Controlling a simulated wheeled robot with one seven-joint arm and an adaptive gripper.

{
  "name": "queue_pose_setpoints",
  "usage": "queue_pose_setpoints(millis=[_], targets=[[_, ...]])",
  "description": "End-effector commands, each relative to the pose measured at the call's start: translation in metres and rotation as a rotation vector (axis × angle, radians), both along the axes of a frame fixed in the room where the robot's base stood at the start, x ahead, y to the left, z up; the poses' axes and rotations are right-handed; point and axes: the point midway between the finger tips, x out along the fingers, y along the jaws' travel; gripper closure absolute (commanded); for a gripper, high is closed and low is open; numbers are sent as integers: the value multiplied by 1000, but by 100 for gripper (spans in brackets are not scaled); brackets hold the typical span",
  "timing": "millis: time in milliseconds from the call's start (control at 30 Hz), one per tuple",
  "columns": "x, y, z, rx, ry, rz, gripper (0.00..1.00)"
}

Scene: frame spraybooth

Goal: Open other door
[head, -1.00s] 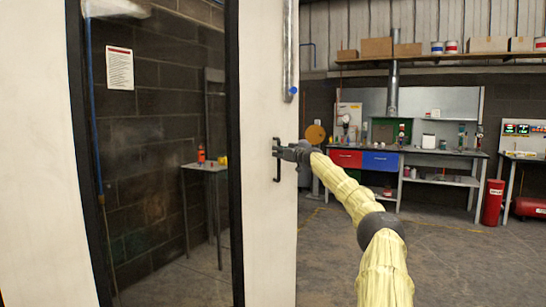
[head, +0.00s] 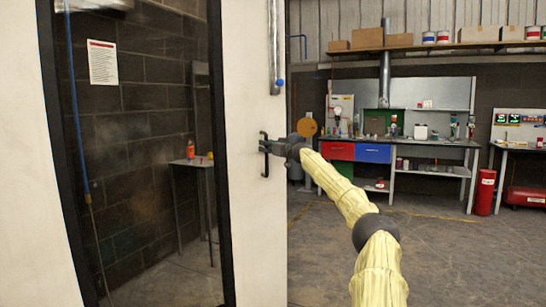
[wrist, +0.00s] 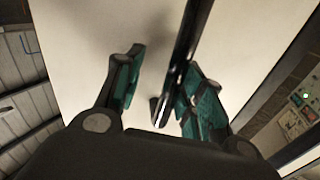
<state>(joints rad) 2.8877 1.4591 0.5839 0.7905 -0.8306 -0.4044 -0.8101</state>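A white door panel (head: 257,215) with a tall dark-framed window (head: 140,170) fills the left of the head view. It also fills much of the wrist view (wrist: 90,40). A black vertical bar handle (head: 266,162) is fixed near the panel's right edge. My gripper (head: 272,147) is at the handle's upper part. In the wrist view, the handle bar (wrist: 183,50) runs between the spread fingers of my gripper (wrist: 160,90), close to the right finger and with a clear gap to the left one. I cannot tell whether the right finger touches the bar.
Through the window a small table (head: 193,163) stands by a dark block wall. To the right are a workbench (head: 430,142) with red and blue drawers, a red extinguisher (head: 485,192) and a shelf of boxes (head: 440,47). The concrete floor (head: 325,265) right of the door is open.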

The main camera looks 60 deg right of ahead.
Motion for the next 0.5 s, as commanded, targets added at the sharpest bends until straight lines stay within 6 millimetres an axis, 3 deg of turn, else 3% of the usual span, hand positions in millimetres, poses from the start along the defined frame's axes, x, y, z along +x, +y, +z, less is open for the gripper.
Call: queue_pose_setpoints(millis=[500], targets=[[27,26,-24,-19,42,40,63]])
